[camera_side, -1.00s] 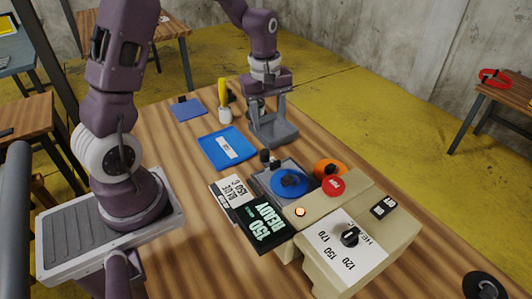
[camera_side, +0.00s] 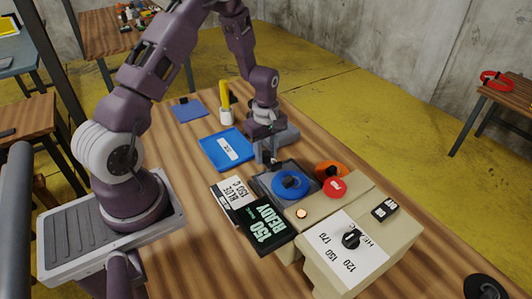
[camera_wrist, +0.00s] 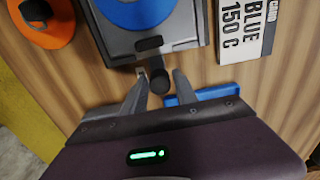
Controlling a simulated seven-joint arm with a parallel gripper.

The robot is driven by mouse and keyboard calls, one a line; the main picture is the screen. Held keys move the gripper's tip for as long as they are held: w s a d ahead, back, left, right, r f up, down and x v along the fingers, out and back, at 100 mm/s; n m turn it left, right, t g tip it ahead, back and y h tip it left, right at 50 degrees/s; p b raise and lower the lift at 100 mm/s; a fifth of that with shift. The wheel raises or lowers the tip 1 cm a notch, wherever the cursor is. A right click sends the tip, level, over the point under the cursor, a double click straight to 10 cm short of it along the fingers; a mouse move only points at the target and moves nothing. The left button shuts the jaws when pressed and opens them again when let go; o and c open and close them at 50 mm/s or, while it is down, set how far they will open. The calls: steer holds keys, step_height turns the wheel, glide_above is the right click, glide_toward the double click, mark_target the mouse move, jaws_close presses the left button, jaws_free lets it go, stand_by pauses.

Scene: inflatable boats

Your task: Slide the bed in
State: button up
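The grey bed (camera_side: 264,184) sticks out from the beige machine (camera_side: 372,236). A blue disc (camera_side: 290,185) with a black knob lies on it. The bed also shows at the top of the wrist view (camera_wrist: 187,29), with the blue disc (camera_wrist: 140,12). A black handle knob (camera_wrist: 150,74) is at its near edge. My gripper (camera_wrist: 160,78) is open, its fingers on either side of the handle knob; contact is not clear. In the side view my gripper (camera_side: 267,154) points down at the bed's outer end, partly hiding the handle.
An orange disc (camera_side: 328,167) sits behind the bed. The display (camera_side: 267,226) reads 150 READY, beside a BLUE 150 C card (camera_side: 232,193). A blue tray (camera_side: 226,148) lies left of my gripper.

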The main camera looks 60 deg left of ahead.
jaws_close()
stand_by(1.2)
